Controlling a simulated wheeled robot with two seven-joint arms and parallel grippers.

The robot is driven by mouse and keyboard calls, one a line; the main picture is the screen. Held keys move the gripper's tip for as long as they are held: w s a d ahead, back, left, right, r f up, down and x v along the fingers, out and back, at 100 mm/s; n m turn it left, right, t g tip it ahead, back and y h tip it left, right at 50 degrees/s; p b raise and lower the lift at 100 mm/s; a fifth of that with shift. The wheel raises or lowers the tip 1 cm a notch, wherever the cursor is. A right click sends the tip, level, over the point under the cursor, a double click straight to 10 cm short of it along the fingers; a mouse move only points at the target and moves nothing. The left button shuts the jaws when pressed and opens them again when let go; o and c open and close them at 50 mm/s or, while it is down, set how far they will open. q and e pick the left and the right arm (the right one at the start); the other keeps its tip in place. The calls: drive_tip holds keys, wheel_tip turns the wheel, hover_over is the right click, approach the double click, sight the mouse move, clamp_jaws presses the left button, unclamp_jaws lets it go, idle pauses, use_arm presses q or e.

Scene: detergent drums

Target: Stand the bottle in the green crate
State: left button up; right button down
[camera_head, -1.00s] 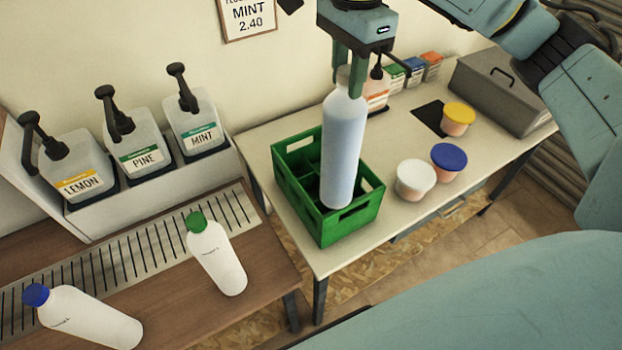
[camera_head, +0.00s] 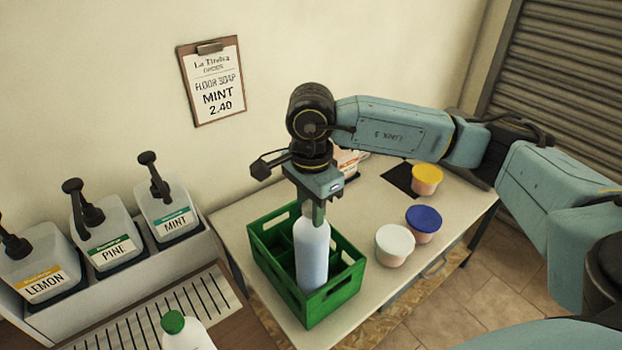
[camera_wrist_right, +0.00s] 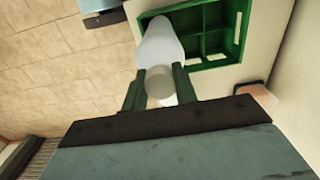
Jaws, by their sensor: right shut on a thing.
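The pale blue bottle (camera_head: 312,255) is upright in my right gripper (camera_head: 318,218), whose green fingers are shut on its neck. Its body is over or inside the near part of the green crate (camera_head: 335,300). The bottom is close to the near rim, and I cannot tell whether it touches the crate floor. In the right wrist view the bottle (camera_wrist_right: 160,45) hangs between the fingers (camera_wrist_right: 160,88), overlapping the left side of the crate (camera_wrist_right: 238,30), whose dividers and empty compartments show. My left gripper is not in view.
White tub (camera_head: 394,245), blue-lidded tub (camera_head: 423,222) and yellow-lidded tub (camera_head: 427,180) stand right of the crate on the table (camera_head: 370,300). Pump jugs stand left, including the mint one (camera_head: 168,212). A green-capped bottle (camera_head: 185,332) is at the lower left.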

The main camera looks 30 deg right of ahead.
sight(310, 228)
drive_tip(key=shift+w+f+p, duration=0.1)
drive_tip(key=shift+f+p, duration=0.2)
drive_tip(key=shift+f, duration=2.6)
drive_tip(key=c, duration=1.1)
unclamp_jaws()
drive_tip(key=shift+f, duration=0.1)
drive_tip(key=shift+o, duration=0.2)
wheel_tip(310, 228, up, 12)
drive_tip(key=shift+r+b, duration=0.1)
drive_tip(key=shift+b, duration=0.7)
